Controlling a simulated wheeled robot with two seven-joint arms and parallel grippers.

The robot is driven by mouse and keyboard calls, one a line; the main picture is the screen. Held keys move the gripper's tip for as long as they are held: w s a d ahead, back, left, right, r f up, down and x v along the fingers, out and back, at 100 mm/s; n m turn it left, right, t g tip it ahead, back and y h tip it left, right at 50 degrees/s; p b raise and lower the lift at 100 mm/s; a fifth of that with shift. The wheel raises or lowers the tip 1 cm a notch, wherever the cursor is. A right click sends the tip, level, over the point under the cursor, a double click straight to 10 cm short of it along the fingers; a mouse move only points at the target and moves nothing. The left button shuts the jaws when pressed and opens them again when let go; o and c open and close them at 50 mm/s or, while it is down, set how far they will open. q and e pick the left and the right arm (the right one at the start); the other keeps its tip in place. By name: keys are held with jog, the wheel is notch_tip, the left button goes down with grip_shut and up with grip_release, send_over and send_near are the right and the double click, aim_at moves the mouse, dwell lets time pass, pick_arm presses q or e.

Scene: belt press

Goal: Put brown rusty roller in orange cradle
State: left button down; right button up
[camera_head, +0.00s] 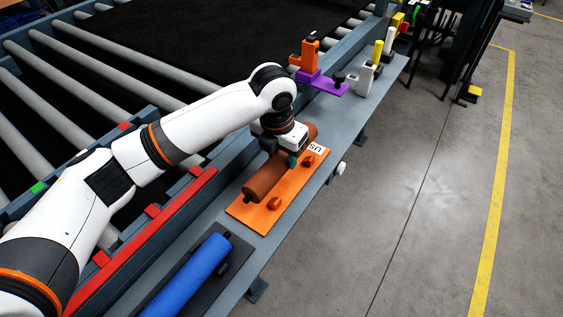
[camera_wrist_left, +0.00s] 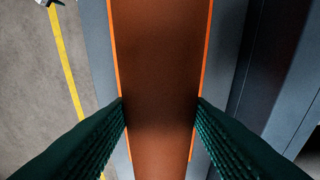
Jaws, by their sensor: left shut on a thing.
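The brown rusty roller (camera_head: 268,177) is over the orange cradle (camera_head: 246,212), lined up along its length. I cannot tell whether it rests in the cradle or is held just above it. My left gripper (camera_head: 291,157) is shut on the roller near its middle. In the left wrist view the roller (camera_wrist_left: 155,70) fills the middle between the two dark green fingers of my left gripper (camera_wrist_left: 160,103). Thin orange edges of the cradle (camera_wrist_left: 206,45) show on both sides of it. My right gripper is not in view.
A blue roller (camera_head: 187,277) lies on a dark plate at the near end of the grey shelf (camera_head: 262,245). A purple and orange fixture (camera_head: 314,78) and a white and yellow one (camera_head: 368,75) stand farther along. The roller conveyor (camera_head: 120,75) is left; open floor is right.

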aim_at(282, 165)
pick_arm(q)
jog(key=shift+f, duration=0.5)
notch_tip(282, 165, down, 2)
jog(key=shift+f+p, duration=0.1)
jog(key=shift+p, duration=0.25)
jog(key=shift+f, duration=0.3)
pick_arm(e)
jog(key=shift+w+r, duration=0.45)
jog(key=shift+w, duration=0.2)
pick_arm(q)
jog(key=c, duration=0.7)
grip_release()
jog(key=shift+f, duration=0.1)
jog(key=shift+c, duration=0.2)
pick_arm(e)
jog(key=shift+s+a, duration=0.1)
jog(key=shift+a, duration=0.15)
pick_arm(q)
jog(key=r, duration=0.3)
jog(key=s+r+b, duration=0.1)
jog(key=r, duration=0.3)
jog(key=a+r, duration=0.1)
jog(key=r, duration=0.3)
jog(key=shift+s+r+b, duration=0.2)
jog(key=shift+b, duration=0.15)
jog(key=shift+r, duration=0.3)
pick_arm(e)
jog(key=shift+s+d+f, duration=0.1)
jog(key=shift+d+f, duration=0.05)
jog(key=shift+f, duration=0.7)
